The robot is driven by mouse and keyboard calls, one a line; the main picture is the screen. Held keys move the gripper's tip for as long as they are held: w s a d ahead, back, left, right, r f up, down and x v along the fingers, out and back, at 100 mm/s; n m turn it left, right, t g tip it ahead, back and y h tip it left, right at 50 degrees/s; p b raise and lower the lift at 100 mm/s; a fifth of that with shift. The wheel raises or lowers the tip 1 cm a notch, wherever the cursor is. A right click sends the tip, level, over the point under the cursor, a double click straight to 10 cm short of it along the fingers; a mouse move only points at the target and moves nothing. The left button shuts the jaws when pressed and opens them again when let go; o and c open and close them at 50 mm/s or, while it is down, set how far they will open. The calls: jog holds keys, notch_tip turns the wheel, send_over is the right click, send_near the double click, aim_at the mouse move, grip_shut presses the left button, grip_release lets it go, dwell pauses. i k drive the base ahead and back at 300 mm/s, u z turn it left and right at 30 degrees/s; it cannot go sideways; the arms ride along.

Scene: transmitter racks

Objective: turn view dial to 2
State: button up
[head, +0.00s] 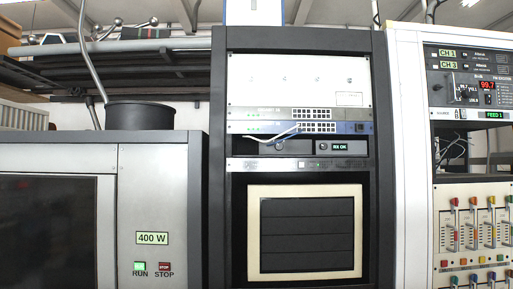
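No dial with a readable "view" label shows in the head view. In the middle dark rack (218,150), a small round knob-like part (323,147) sits left of a display reading "RX OK" (341,147). A similar round part (279,147) sits on the unit to its left, near a white cable (272,137). Their markings and settings are too small to read. Lower down is a dark screen (307,235) in a cream frame. My gripper is not in view.
A grey cabinet (148,190) at left has a "400 W" display (152,238), a green RUN button (139,267) and a red STOP button (165,267). A white rack (409,150) at right holds displays reading "99.7" (487,85) and "FEED 1" (494,115), above several coloured levers.

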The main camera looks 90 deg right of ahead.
aim_at(280, 146)
jog(key=i, duration=1.2)
jog(key=u, duration=1.1)
jog(key=k, duration=0.15)
jog(key=z, duration=2.9)
jog(key=i, duration=0.6)
jog(key=z, duration=0.1)
